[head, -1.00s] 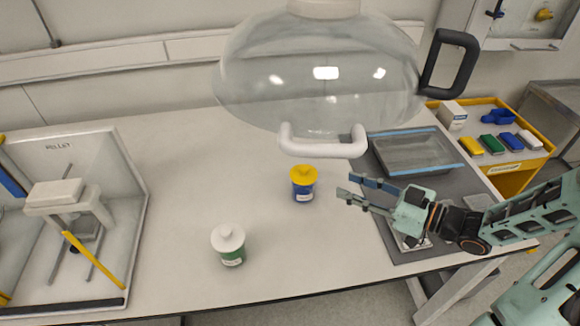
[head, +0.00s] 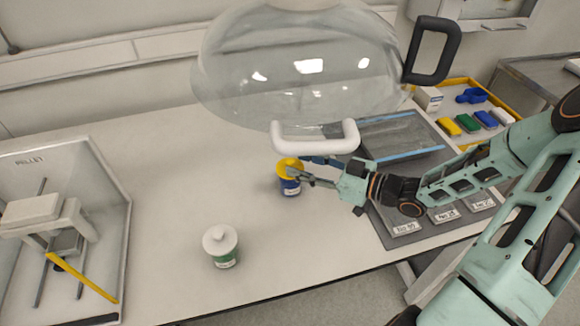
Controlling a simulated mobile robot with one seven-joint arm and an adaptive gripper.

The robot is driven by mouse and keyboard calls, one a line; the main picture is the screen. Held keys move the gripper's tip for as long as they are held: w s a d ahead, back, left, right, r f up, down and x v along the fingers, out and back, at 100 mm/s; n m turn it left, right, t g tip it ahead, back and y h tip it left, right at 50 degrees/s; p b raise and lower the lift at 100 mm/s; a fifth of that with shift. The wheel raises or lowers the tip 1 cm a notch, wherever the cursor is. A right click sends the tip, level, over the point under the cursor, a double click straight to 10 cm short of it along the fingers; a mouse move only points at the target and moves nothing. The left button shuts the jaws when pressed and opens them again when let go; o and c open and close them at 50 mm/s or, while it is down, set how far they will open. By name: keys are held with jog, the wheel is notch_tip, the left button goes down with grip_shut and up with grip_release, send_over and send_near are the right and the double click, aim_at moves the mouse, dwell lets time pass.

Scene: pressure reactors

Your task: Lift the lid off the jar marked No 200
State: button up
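A blue jar with a yellow lid (head: 289,163) stands upright on the table in the head view. A green jar with a white lid (head: 220,240) stands nearer the front and to the left. Both jars have a small pale label, too small to read, so I cannot tell which is No 200. My gripper (head: 299,168) is at the right side of the yellow lid. Its fingers are apart, one in front of the lid and jar, the other partly hidden behind. I see no clear contact with the lid.
A large clear dome with a white handle (head: 316,138) fills the upper middle, close above my gripper. A grey mat with a tray (head: 400,138) and labelled spots lies to the right. An open-fronted PELLET box (head: 110,190) stands at left.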

aim_at(291, 161)
jog(key=x, duration=0.3)
jog(key=shift+w+a, duration=0.2)
jog(key=shift+a, duration=0.15)
jog(key=c, duration=1)
jog(key=shift+r, duration=0.1)
